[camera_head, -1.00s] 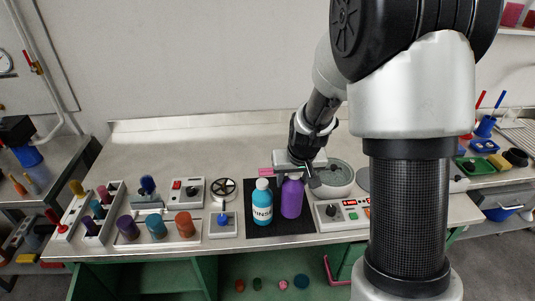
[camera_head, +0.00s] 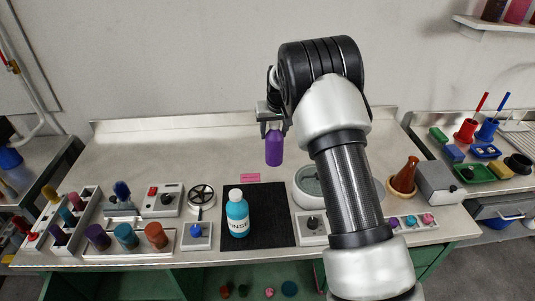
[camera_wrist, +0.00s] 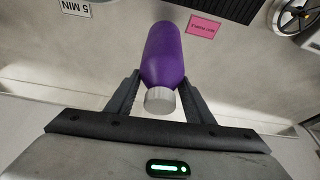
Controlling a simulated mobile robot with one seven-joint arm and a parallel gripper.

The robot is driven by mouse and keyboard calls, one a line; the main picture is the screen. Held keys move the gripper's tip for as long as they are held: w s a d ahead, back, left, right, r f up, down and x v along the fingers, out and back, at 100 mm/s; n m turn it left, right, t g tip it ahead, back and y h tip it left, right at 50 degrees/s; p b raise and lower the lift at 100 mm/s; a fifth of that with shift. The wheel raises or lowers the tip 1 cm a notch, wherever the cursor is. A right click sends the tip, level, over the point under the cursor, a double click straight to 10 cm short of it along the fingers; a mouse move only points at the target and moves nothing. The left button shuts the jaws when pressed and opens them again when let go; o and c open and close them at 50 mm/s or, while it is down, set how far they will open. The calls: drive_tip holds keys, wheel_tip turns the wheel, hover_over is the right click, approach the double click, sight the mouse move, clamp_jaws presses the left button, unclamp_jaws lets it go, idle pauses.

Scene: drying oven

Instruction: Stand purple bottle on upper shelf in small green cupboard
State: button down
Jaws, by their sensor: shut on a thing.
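The purple bottle (camera_head: 274,148) hangs upright in my gripper (camera_head: 271,128), lifted above the back part of the bench. In the wrist view my gripper (camera_wrist: 158,105) is shut on the bottle (camera_wrist: 165,58) near its grey cap, one finger on each side. The small green cupboard (camera_head: 255,280) seems to be the green unit under the front edge of the bench. Only part of its inside shows, and I cannot tell its shelves apart.
A blue rinse bottle (camera_head: 237,214) stands on the black mat (camera_head: 265,228). A pink label (camera_head: 250,178) lies behind the mat. Coloured jars (camera_head: 126,236), a wheel (camera_head: 200,196) and switch boxes are at left. Small coloured items (camera_head: 289,288) sit low in the green unit. The bench's back middle is clear.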

sight(274, 146)
drive_tip(key=shift+f, duration=3.1)
drive_tip(key=c, duration=0.9)
unclamp_jaws()
